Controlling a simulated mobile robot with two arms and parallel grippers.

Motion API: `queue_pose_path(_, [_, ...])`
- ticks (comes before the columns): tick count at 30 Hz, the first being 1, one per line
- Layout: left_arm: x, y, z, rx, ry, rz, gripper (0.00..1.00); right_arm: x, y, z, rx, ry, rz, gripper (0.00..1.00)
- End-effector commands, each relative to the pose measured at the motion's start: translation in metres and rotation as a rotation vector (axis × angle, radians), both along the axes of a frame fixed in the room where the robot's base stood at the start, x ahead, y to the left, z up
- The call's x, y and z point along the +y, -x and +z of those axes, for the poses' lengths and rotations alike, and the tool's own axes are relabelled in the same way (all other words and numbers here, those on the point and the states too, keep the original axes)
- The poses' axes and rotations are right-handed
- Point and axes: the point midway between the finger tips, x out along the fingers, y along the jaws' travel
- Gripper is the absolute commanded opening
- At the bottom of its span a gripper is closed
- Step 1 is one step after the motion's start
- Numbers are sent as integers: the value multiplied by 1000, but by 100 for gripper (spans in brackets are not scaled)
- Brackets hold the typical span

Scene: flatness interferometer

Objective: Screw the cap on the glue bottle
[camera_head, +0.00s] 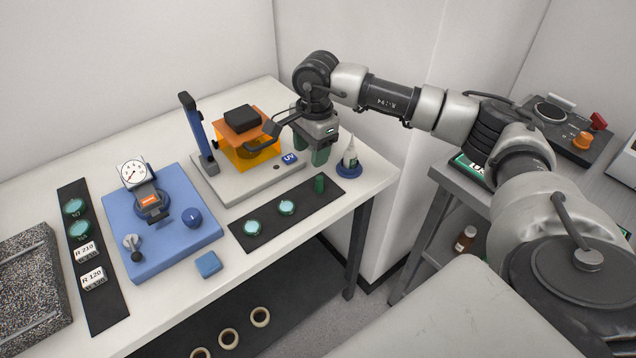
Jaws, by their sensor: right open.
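The glue bottle (350,157) is small and pale with a pointed nozzle. It stands upright in a round blue holder (348,171) near the table's right end. A small dark green cylinder (319,184) stands on the black mat (270,238), left of and in front of the bottle; I cannot tell whether it is the cap. My right gripper (311,158) points down with its two green fingers apart and nothing seen between them. It is left of the bottle and above and behind the green cylinder. My left gripper is not in view.
Left of my right gripper, an orange box (248,155) and a blue post (196,133) stand on a pale base (240,190). Two teal discs lie on the black mat. A blue fixture with a dial gauge (134,172) is further left. The table's front right corner is clear.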

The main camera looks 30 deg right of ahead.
Motion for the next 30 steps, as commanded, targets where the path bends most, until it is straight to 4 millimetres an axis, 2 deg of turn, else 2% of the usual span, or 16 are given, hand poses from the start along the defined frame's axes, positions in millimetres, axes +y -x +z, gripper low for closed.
queue_pose_path(1, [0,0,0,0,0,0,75,-10,0,4,4,36,-3,52])
queue_pose_path(4, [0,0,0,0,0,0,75,-21,0,8,14,78,-4,52])
queue_pose_path(14, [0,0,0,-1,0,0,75,-23,1,7,18,86,-4,52])
queue_pose_path(17, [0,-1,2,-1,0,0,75,-22,1,0,20,84,-5,52])
queue_pose_path(24, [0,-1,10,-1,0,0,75,-22,1,-37,20,83,-6,52])
queue_pose_path(30, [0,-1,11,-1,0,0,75,-22,1,-48,16,84,-4,52])
